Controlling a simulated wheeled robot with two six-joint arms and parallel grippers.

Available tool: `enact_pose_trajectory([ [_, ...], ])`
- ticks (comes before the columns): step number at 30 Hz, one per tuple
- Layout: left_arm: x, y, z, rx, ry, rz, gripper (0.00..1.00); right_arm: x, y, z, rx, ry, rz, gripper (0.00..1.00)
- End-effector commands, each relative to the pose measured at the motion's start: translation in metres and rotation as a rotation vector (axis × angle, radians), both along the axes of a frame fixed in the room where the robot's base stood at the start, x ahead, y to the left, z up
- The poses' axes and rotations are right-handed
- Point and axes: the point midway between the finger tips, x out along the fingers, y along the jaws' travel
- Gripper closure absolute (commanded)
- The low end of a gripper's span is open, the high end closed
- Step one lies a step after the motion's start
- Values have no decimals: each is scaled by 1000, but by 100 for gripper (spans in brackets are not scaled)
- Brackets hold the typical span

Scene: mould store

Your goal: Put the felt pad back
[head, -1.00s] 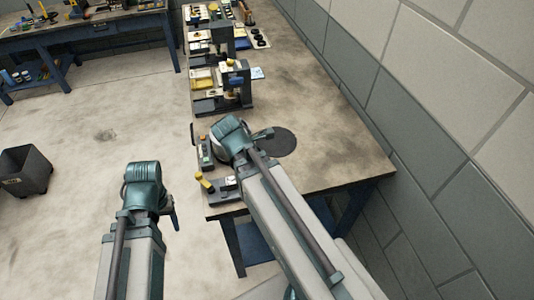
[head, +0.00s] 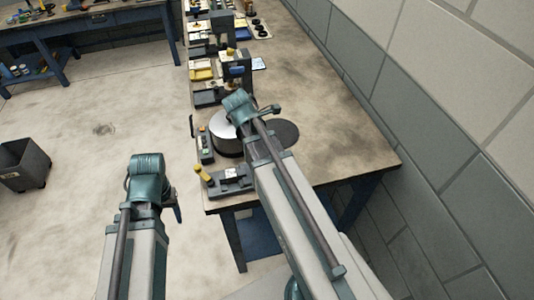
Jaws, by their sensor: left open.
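A flat, dark round disc (head: 283,133) lies on the near part of the workbench, just right of my right arm's wrist; it may be the felt pad, but I cannot tell its material. My right arm reaches over the bench; its wrist hides its gripper. A round, silver-sided drum (head: 226,138) stands beneath that wrist, partly covered by it. My left gripper (head: 175,205) is over the floor left of the bench, mostly hidden by its own wrist. It is open and apart from the bench things.
On the workbench (head: 345,140), a grey block with a yellow knob (head: 230,179) sits at the near left corner. Small presses and trays line the left edge farther back. The bench's right side is clear. A wall bounds the right; a dark bin (head: 22,165) stands on the floor.

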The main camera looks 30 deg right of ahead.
Motion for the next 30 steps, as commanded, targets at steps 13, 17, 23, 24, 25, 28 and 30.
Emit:
enact_pose_trajectory([
  [13,0,0,-17,0,0,0,41,-1,-7,-17,0,0,1,100],
  [17,0,0,-19,0,0,0,41,-1,-7,-19,0,0,1,52],
  [23,0,0,-19,0,0,0,41,-1,-7,-19,0,0,1,44],
  [24,0,0,-19,0,0,0,41,-1,-7,-19,0,0,1,44],
  [25,0,0,-19,0,0,0,41,-1,-7,-19,0,0,1,44],
  [28,0,0,-18,0,0,0,41,-1,-6,-18,0,0,1,44],
  [30,0,0,-16,0,0,0,41,-1,-7,-16,0,0,1,44],
])
